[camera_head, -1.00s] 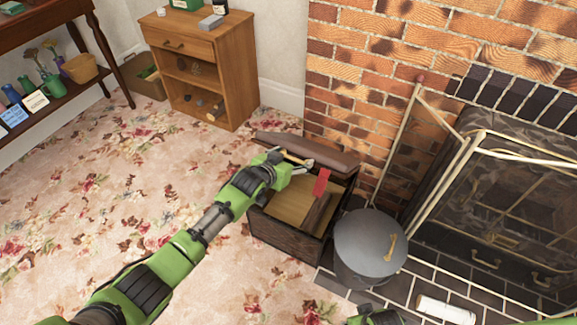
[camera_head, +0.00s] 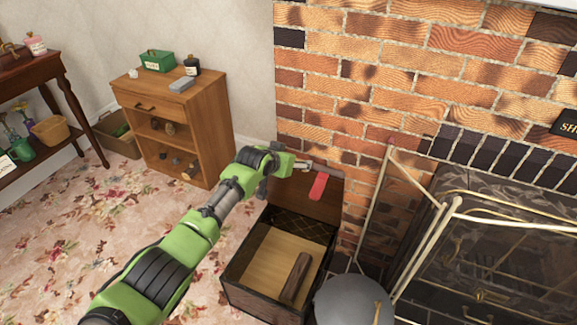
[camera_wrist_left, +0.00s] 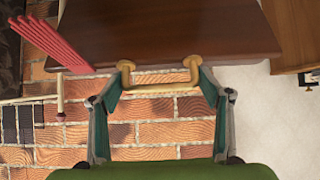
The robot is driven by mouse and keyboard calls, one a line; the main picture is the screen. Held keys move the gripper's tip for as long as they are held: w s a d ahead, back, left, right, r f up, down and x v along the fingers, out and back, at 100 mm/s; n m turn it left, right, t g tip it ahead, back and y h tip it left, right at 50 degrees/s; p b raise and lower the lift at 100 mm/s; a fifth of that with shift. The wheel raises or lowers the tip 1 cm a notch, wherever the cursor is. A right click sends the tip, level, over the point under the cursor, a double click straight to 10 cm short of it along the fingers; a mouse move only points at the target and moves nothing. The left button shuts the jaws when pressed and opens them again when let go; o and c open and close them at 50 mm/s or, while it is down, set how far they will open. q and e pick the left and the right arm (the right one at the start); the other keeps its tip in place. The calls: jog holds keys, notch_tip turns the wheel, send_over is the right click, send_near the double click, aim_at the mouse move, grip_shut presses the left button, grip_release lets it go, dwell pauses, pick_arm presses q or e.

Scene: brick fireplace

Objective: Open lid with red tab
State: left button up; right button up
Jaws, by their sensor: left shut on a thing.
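The dark wooden box (camera_head: 232,291) stands on the floor by the brick wall with its lid (camera_head: 322,207) raised nearly upright at the back. The red tab (camera_head: 318,187) hangs at the lid's upper edge, and it also shows in the left wrist view (camera_wrist_left: 50,45) as a fan of red strips. My left gripper (camera_head: 308,166) is at the lid's top edge. In the left wrist view its fingers are shut on the brass handle (camera_wrist_left: 160,88) of the lid (camera_wrist_left: 170,35). My right gripper is not in view.
Inside the box lies a dark log (camera_head: 296,277). A grey lidded bucket (camera_head: 345,300) stands close at its right, before the brass-framed fire screen (camera_head: 430,235). A wooden cabinet (camera_head: 175,120) is behind left. Carpet at left is clear.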

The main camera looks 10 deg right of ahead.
pick_arm(q)
jog(key=shift+w+d+r, duration=0.3)
jog(key=shift+w+r, duration=0.1)
jog(key=shift+r, duration=0.15)
jog(key=o, duration=1.4)
jog(key=shift+s+f, duration=0.1)
jog(key=shift+f, duration=0.05)
jog(key=shift+a+f, duration=0.1)
jog(key=shift+s, duration=0.1)
jog(key=v, duration=1.2)
